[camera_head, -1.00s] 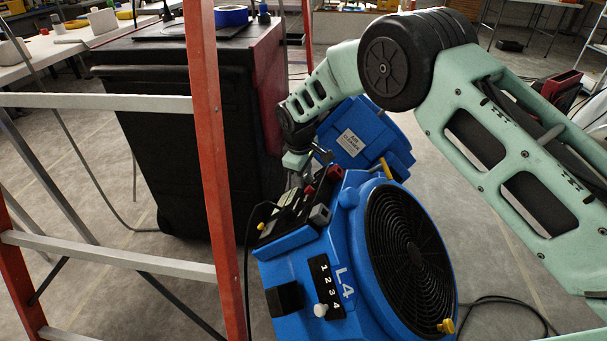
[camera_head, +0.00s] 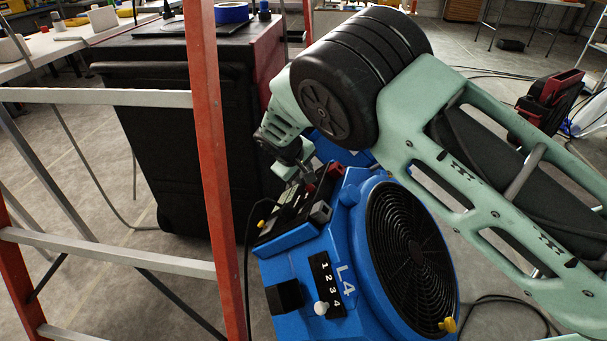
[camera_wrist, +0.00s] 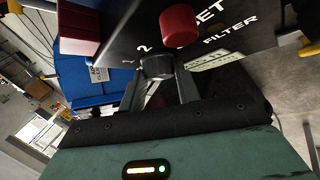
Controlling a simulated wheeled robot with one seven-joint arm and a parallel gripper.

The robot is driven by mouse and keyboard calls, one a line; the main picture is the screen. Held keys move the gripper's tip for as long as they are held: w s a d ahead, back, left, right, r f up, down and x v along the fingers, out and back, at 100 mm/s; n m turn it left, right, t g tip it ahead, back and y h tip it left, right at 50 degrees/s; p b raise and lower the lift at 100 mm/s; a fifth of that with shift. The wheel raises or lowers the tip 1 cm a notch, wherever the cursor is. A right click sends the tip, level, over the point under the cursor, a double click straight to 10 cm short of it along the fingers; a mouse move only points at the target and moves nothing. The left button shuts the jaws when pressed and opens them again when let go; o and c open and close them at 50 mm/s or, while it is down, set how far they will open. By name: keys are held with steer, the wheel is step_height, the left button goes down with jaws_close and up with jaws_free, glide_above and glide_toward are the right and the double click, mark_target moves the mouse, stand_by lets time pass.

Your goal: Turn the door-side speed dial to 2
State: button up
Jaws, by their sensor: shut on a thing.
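A dark round dial (camera_wrist: 155,67) sits on a black panel (camera_wrist: 120,42) in the wrist view, with the marks "1" and "2" beside it. My gripper (camera_wrist: 157,85) has one finger on each side of the dial and is shut on it. Which way the dial points is hard to tell. In the head view my gripper (camera_head: 300,177) is down at the control panel on top of the blue blower (camera_head: 350,225); the dial is hidden there. I cannot tell from the frames which side faces the door.
A red knob (camera_wrist: 179,25) stands close above the dial in the wrist view.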

steer(key=shift+m+t+h, duration=0.3)
stand_by(0.4)
steer(key=o, duration=1)
steer(key=shift+c, duration=0.2)
steer(key=shift+a, duration=0.1)
steer(key=p+v, duration=0.2)
steer(key=v, duration=1)
